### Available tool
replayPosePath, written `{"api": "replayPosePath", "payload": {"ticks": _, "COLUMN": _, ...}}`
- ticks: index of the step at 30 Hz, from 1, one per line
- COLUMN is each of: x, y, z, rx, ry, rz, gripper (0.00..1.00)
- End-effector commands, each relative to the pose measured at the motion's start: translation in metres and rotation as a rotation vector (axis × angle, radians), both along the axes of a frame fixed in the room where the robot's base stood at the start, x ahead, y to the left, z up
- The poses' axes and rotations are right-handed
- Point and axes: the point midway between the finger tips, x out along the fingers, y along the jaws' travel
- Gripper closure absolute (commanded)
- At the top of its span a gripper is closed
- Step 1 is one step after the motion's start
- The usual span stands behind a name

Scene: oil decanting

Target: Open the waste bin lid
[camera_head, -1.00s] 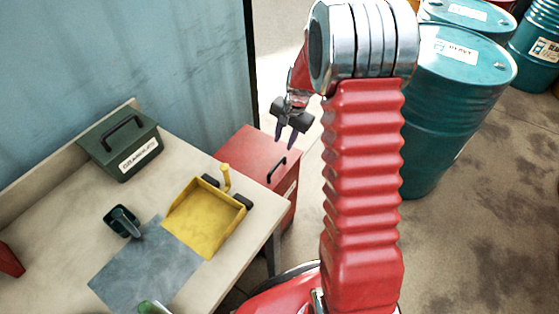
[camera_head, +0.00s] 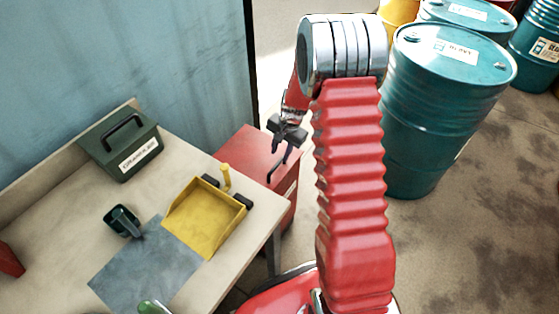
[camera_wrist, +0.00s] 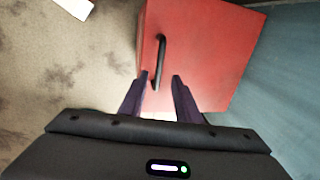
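The waste bin is a red box with a flat red lid (camera_head: 240,150), standing beyond the right end of the workbench. A black bar handle (camera_wrist: 161,55) sits on its lid near one edge. In the head view my gripper (camera_head: 283,149) is over the lid, close to the handle. In the wrist view my gripper (camera_wrist: 162,77) is open, its two dark fingers apart. The handle's near end shows between the fingertips, close to the left finger. I cannot tell whether they touch. The lid looks closed.
A workbench (camera_head: 60,215) at left carries a green case (camera_head: 122,150), a yellow tray (camera_head: 200,222) and a dark scoop-like item (camera_head: 122,221). A blue wall (camera_head: 130,60) stands behind. Teal drums (camera_head: 440,110) stand at right. Floor in front of them is clear.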

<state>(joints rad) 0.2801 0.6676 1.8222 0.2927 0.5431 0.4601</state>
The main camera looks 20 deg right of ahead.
Motion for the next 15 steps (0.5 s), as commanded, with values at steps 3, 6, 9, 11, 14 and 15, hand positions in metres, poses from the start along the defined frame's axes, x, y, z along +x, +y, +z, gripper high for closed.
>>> {"api": "replayPosePath", "payload": {"ticks": 3, "x": 0.002, "y": 0.002, "z": -0.017, "rx": 0.001, "ry": 0.003, "rz": -0.001, "gripper": 0.7}}
{"api": "replayPosePath", "payload": {"ticks": 6, "x": 0.004, "y": 0.004, "z": -0.03, "rx": 0.001, "ry": 0.003, "rz": 0.0, "gripper": 0.7}}
{"api": "replayPosePath", "payload": {"ticks": 9, "x": 0.006, "y": 0.005, "z": -0.042, "rx": 0.0, "ry": 0.001, "rz": 0.0, "gripper": 0.7}}
{"api": "replayPosePath", "payload": {"ticks": 11, "x": 0.008, "y": 0.005, "z": -0.048, "rx": 0.0, "ry": 0.001, "rz": 0.0, "gripper": 0.7}}
{"api": "replayPosePath", "payload": {"ticks": 14, "x": 0.009, "y": 0.006, "z": -0.056, "rx": 0.0, "ry": 0.001, "rz": -0.001, "gripper": 0.7}}
{"api": "replayPosePath", "payload": {"ticks": 15, "x": 0.009, "y": 0.006, "z": -0.059, "rx": 0.0, "ry": 0.001, "rz": -0.001, "gripper": 0.7}}
